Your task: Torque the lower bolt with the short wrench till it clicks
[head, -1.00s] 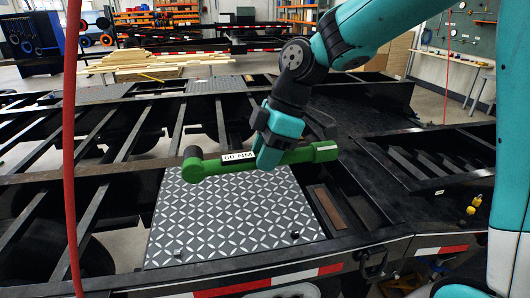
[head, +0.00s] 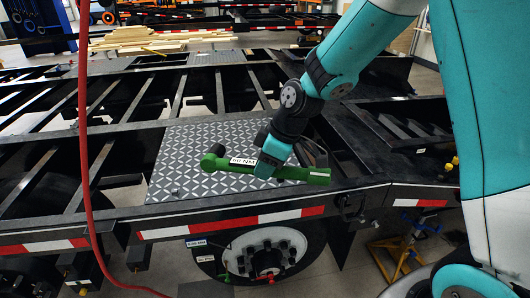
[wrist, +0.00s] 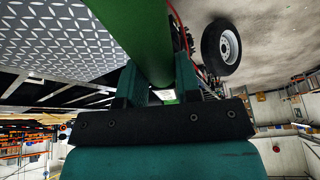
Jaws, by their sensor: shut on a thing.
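A green wrench (head: 225,165) with a white label reading 60 NM is in my gripper (head: 268,166). My gripper is shut around its handle. The wrench lies nearly level above the front part of the tread plate, its round dark-tipped head to the left. In the wrist view the wrench (wrist: 135,35) runs up between the fingers of my gripper (wrist: 158,85). A small dark bolt (head: 174,192) shows on the plate's front left corner, apart from the wrench. Other bolts ring a wheel hub (head: 262,250) below the frame; I cannot tell which is the lower bolt.
The tread plate (head: 185,150) lies on the black trailer frame. A red and white striped rail (head: 230,224) forms the front edge, with the wheel beneath. A red hose (head: 84,130) hangs at the left. A yellow stand (head: 405,255) is on the floor at right.

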